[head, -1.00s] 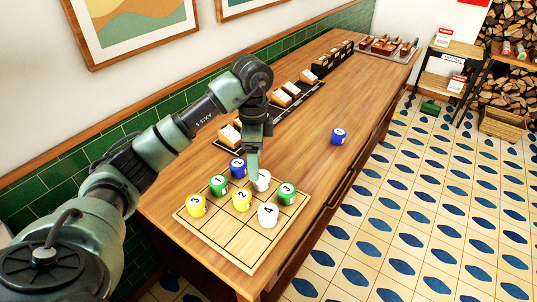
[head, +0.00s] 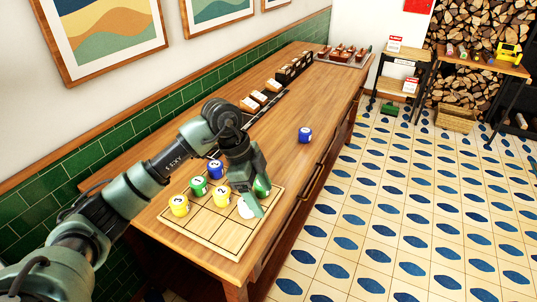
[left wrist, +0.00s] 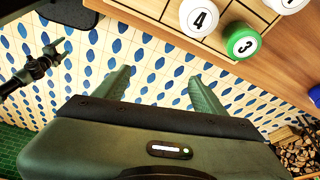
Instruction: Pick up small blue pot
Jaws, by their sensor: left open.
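A small blue pot (head: 305,135) stands alone on the bare wood of the counter, right of the board. Another blue pot (head: 216,168) stands on the gridded wooden board (head: 208,228), at its far side. A sliver of blue pot (left wrist: 316,96) shows at the right edge of the left wrist view. My left gripper (head: 256,204) is open and empty, over the board's right side, partly hiding a white pot (head: 246,208) and a green pot (head: 262,187). In the left wrist view its fingers (left wrist: 160,92) are apart with only floor seen between them. My right gripper is out of view.
Two yellow pots (head: 179,205) and a green pot (head: 198,186) also stand on the board. Dark trays with cards (head: 272,87) line the wall side of the counter (head: 290,170). The counter around the lone blue pot is clear.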

